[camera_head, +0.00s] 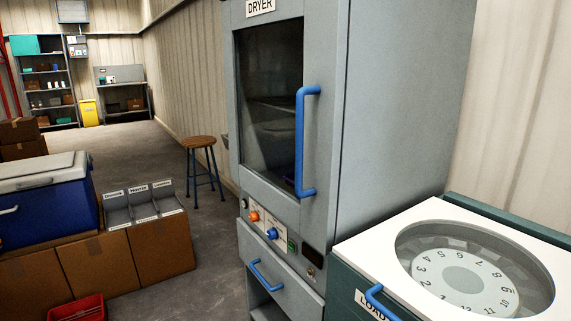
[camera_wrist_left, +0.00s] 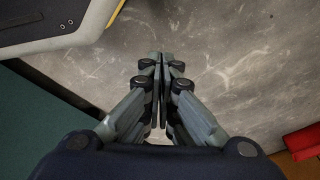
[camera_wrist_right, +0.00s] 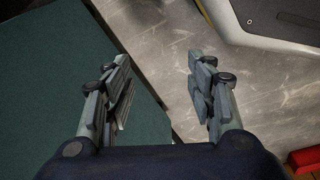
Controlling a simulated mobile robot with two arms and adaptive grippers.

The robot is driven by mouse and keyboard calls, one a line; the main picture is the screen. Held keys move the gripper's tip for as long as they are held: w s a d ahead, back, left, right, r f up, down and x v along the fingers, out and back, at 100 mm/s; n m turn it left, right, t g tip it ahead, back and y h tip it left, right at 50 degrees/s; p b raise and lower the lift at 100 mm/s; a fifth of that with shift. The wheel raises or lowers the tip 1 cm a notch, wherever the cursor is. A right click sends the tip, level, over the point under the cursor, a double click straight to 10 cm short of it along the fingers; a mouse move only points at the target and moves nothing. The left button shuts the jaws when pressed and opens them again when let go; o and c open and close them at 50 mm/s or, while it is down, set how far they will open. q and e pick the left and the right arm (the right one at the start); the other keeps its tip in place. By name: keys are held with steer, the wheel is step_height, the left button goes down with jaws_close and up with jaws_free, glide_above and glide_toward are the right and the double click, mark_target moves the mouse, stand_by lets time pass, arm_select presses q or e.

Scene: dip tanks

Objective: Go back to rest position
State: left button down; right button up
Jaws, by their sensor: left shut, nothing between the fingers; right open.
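My left gripper (camera_wrist_left: 161,92) shows in the left wrist view with its fingers together and nothing between them, above the grey floor. My right gripper (camera_wrist_right: 158,95) shows in the right wrist view with its fingers well apart and empty. It is over the edge between a dark green surface (camera_wrist_right: 50,80) and the floor. Neither gripper shows in the head view, so their place relative to the dryer cannot be told there.
A tall grey dryer (camera_head: 395,110) with a closed glass door stands centre. A machine with a round numbered dial (camera_head: 465,280) is at right. At left are a blue cooler (camera_head: 45,210), cardboard boxes (camera_head: 100,265), a grey sorting bin (camera_head: 118,215) and a red crate (camera_head: 78,308). A stool (camera_head: 200,142) stands behind; floor between is clear.

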arm_select(q)
steer(key=s+a+f+p, duration=0.1)
steer(key=s+p, duration=0.3)
steer(key=s, duration=0.4)
steer(key=s+a+f+g+p, duration=0.1)
steer(key=s+f+p, duration=0.1)
steer(key=s+p, duration=0.2)
steer(key=s, duration=0.3)
steer(key=shift+s+a+f+p, duration=0.3)
steer(key=shift+s+a, duration=0.05)
steer(key=shift+a, duration=0.05)
arm_select(e)
steer(key=s+d+f, duration=0.1)
steer(key=s, duration=0.7)
steer(key=s+d+f+g, duration=0.1)
steer(key=s+f, duration=0.1)
steer(key=s, duration=0.5)
steer(key=shift+s+d+f, duration=0.3)
steer(key=shift+s+d, duration=0.05)
steer(key=shift+d, duration=0.05)
